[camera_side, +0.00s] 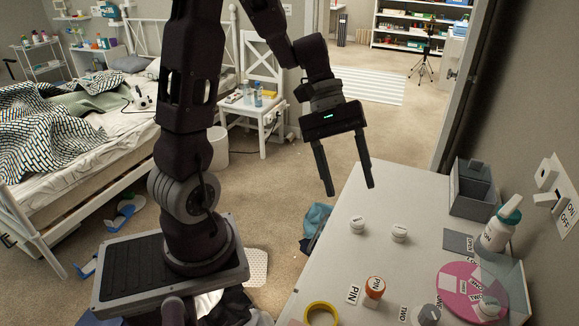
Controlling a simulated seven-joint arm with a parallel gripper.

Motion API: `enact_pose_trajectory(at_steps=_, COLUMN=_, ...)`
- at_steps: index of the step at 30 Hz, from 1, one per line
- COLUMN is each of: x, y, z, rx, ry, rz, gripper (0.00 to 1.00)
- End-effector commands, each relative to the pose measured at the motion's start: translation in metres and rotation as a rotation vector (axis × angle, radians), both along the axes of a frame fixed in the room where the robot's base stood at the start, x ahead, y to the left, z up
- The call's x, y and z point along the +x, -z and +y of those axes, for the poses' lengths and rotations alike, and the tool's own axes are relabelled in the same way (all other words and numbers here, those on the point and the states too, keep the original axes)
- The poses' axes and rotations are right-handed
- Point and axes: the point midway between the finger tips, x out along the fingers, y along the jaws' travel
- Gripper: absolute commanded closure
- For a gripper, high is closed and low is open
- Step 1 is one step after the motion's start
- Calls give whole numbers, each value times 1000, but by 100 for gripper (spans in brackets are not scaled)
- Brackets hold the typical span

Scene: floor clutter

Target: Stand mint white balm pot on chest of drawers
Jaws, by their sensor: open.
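My gripper (349,190) is open and empty, fingers pointing down, near the left edge of a white-topped piece of furniture, which looks like the chest of drawers (385,190). Two small white lidded pots stand upright on this top, below and to the right of my fingertips: a left white pot (357,224) and a right white pot (399,232). Both are apart from my gripper. Their lettering is too small to read, so I cannot tell which, if either, is the mint balm pot.
A grey box (472,200) stands by the wall. The top's far left part is clear.

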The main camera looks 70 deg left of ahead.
Motion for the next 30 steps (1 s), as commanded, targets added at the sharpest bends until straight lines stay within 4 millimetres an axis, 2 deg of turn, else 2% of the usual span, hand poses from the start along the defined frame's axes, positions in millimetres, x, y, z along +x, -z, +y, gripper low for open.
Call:
enact_pose_trajectory(at_steps=1, x=-21, y=-20, z=-19, rx=123, ry=143, rz=-85, gripper=44)
enact_pose_trajectory(at_steps=4, x=-67, y=-46, z=-39, rx=377, ry=410, rz=-266, gripper=44)
enact_pose_trajectory(at_steps=6, x=-92, y=-58, z=-41, rx=534, ry=551, rz=-396, gripper=44)
enact_pose_trajectory(at_steps=10, x=-120, y=-71, z=-36, rx=738, ry=702, rz=-589, gripper=44)
enact_pose_trajectory(at_steps=15, x=-130, y=-77, z=-31, rx=830, ry=758, rz=-683, gripper=44)
enact_pose_trajectory(at_steps=30, x=-129, y=-77, z=-31, rx=830, ry=757, rz=-681, gripper=44)
